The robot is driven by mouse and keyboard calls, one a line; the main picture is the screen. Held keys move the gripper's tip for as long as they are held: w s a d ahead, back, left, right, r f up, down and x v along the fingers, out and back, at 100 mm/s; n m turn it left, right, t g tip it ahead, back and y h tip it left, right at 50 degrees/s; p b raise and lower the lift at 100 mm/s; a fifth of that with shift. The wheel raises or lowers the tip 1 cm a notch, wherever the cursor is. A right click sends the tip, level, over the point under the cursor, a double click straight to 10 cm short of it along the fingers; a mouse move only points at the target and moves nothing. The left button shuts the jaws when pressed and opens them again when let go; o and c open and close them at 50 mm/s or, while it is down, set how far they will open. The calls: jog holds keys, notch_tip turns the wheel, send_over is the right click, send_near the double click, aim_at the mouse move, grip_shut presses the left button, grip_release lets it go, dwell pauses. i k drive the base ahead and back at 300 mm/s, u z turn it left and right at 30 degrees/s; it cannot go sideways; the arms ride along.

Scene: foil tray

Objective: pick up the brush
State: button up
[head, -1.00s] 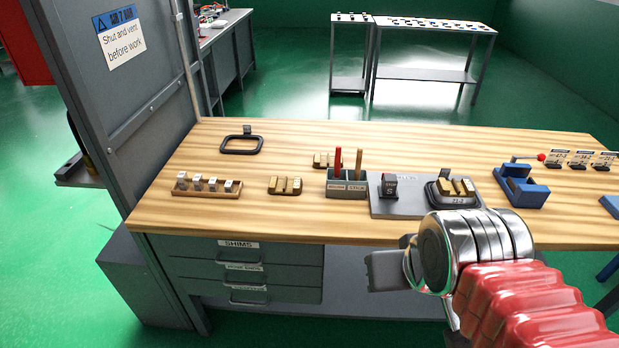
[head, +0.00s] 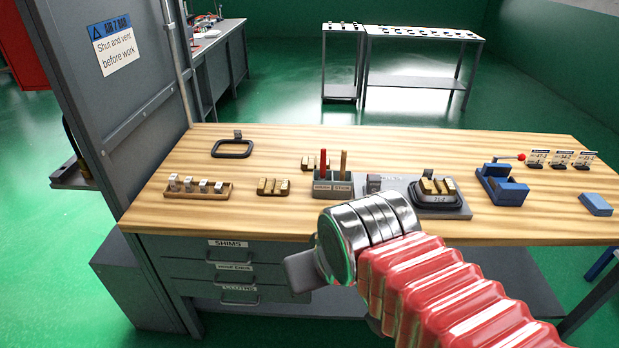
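A grey two-part holder (head: 333,190) stands on the bench. A red-handled tool (head: 322,163) stands upright in its left slot and a tan-handled tool (head: 344,161) in its right slot. The labels on the holder are too small to read surely, so I cannot tell which tool is the brush; their lower ends are hidden. My gripper (head: 303,270) shows only as a grey part beyond my silver wrist, low in front of the bench edge and apart from the holder. I cannot see whether its fingers are open or shut.
Right of the holder are a grey plate (head: 398,205) and a dark tray (head: 436,201) with brass blocks. A small brass-block stand (head: 273,187) and a wooden rack (head: 197,190) lie left. A blue fixture (head: 502,186) is farther right. Drawers (head: 232,268) are below the bench top.

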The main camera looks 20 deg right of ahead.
aim_at(322, 165)
jog(key=z, duration=0.05)
jog(key=i, duration=1)
jog(key=u, duration=0.05)
